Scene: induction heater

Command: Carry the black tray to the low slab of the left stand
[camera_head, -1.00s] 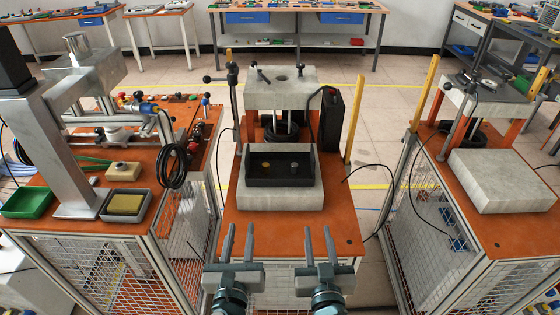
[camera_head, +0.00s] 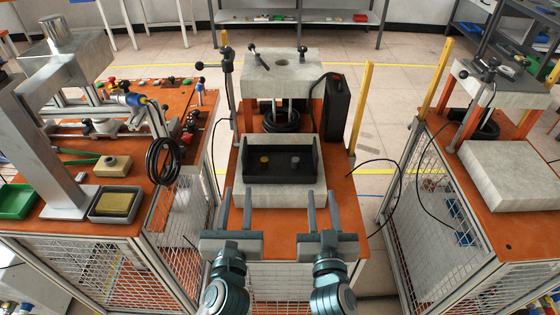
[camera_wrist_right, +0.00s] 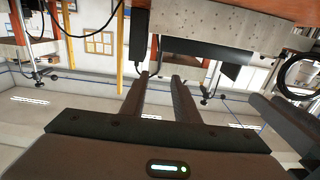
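The black tray (camera_head: 308,163) is an open box on the pale low slab (camera_head: 264,196) of the middle stand, with two small round pieces inside, one brownish and one grey. My left gripper (camera_head: 238,194) is open and empty, its fingertips near the tray's front left corner. My right gripper (camera_head: 322,195) is open and empty near its front right corner. I cannot tell whether any finger touches the slab. In the right wrist view my right gripper (camera_wrist_right: 161,76) shows two separated fingers, with the dark tray wall (camera_wrist_right: 195,50) beyond.
The left bench holds a metal column (camera_head: 40,150), a green bin (camera_head: 14,201) and a coiled black cable (camera_head: 163,160). The right stand has a bare low slab (camera_head: 515,175). A black box (camera_head: 337,107) and a yellow post (camera_head: 362,105) stand behind the tray. Floor gaps separate the stands.

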